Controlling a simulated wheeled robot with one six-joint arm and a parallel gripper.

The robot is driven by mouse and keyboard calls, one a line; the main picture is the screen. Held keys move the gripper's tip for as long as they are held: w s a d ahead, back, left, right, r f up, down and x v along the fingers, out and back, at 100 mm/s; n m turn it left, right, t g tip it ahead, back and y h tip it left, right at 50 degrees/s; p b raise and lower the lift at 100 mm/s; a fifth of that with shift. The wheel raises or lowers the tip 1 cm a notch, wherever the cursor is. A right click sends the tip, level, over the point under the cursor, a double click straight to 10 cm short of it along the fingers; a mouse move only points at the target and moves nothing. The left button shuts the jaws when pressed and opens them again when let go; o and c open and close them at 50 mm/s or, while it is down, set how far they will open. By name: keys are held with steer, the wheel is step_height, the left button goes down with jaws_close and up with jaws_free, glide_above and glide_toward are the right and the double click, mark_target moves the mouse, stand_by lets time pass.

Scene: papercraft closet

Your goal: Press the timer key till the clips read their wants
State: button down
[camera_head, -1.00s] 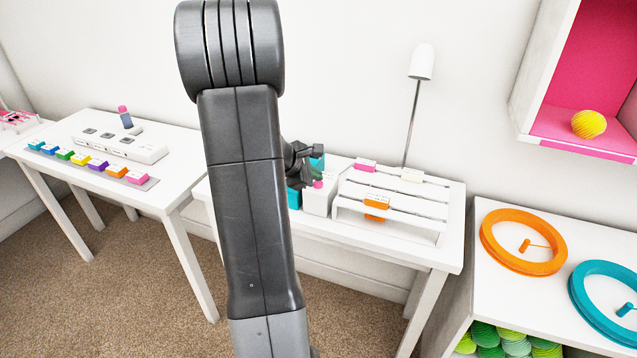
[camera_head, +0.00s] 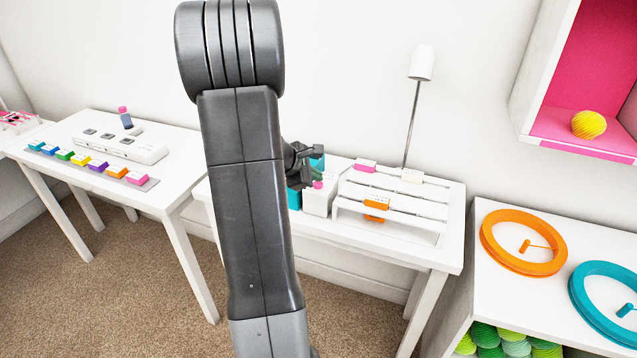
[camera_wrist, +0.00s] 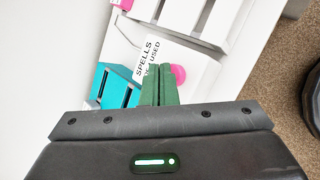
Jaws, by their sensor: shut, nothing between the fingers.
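The timer key is a round pink button (camera_head: 318,185) on a small white box (camera_head: 317,203) on the middle table. In the wrist view the pink key (camera_wrist: 180,74) shows just right of my fingertips; I cannot tell if they touch it. My gripper (camera_wrist: 160,68) has green fingers, shut together and empty. In the head view my gripper (camera_head: 313,178) is close above the box, partly hidden by my arm. Three clips sit on the white rail rack: pink (camera_head: 365,166), orange (camera_head: 376,203) and white (camera_head: 412,176). Their readings are too small to tell.
A teal slotted box (camera_wrist: 118,90) stands beside the key box, and a card reading "SPELLS ... USED" (camera_wrist: 147,58) is close to the fingers. A lamp (camera_head: 420,62) stands behind the rack. The left table (camera_head: 165,185) holds a row of coloured blocks.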

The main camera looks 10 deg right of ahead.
mark_target(315, 185)
steer(key=shift+f, duration=0.2)
stand_by(0.5)
steer(key=shift+f+b, duration=0.3)
steer(key=shift+b, duration=0.35)
steer(key=shift+r, duration=0.45)
step_height(315, 185, up, 6)
steer(key=p, duration=0.5)
steer(key=shift+r, duration=0.1)
